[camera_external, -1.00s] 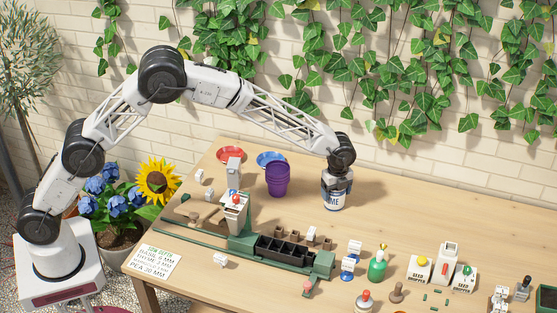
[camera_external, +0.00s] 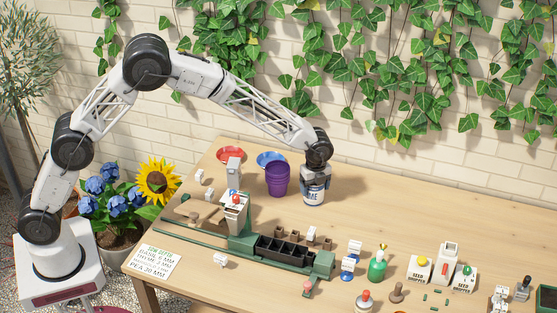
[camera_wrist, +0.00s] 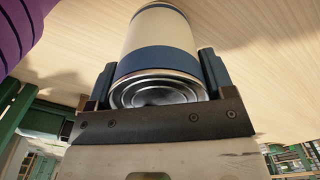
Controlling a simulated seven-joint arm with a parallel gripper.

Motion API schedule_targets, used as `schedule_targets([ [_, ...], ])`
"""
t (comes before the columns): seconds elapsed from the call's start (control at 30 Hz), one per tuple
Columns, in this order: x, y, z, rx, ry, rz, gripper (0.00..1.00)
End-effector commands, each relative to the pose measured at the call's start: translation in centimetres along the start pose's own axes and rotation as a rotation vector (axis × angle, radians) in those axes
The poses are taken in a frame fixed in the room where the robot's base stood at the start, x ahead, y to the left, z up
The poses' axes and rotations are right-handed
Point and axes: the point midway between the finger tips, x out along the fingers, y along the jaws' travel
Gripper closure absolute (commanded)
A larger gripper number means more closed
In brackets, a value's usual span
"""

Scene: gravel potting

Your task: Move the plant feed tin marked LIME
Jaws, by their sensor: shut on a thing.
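The plant feed tin (camera_external: 314,196) is white with dark blue bands, and part of its dark lettering shows in the outside view. It is upright at the back middle of the table, right of the purple pot. My gripper (camera_external: 316,174) is shut on its upper part from above. In the wrist view the tin (camera_wrist: 160,38) sits between the two blue fingers of my gripper (camera_wrist: 158,82), with its ringed metal end toward the camera. I cannot tell whether its base touches the table.
The purple pot (camera_external: 278,180) stands close on the tin's left; its edge shows in the wrist view (camera_wrist: 22,28). Red (camera_external: 229,157) and blue (camera_external: 270,158) saucers lie behind. A green seeding rig (camera_external: 240,243) is in front. The table (camera_external: 420,205) is clear to the right.

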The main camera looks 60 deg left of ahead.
Motion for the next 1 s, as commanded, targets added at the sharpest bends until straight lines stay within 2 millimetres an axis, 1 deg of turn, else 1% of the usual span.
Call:
schedule_targets([
  [0.47,0.03,0.35,0.31,0.0,0.0,0.0,0.59],
  [0.5,0.03,0.35,0.31,0.0,0.0,0.0,0.2],
  [0.63,0.03,0.34,0.31,0.0,0.0,0.0,0.0],
  [0.87,0.01,0.34,0.31,0.0,0.0,0.001,0.0],
  [1.0,-0.37,0.33,0.3,-0.001,0.0,0.0,0.0],
])
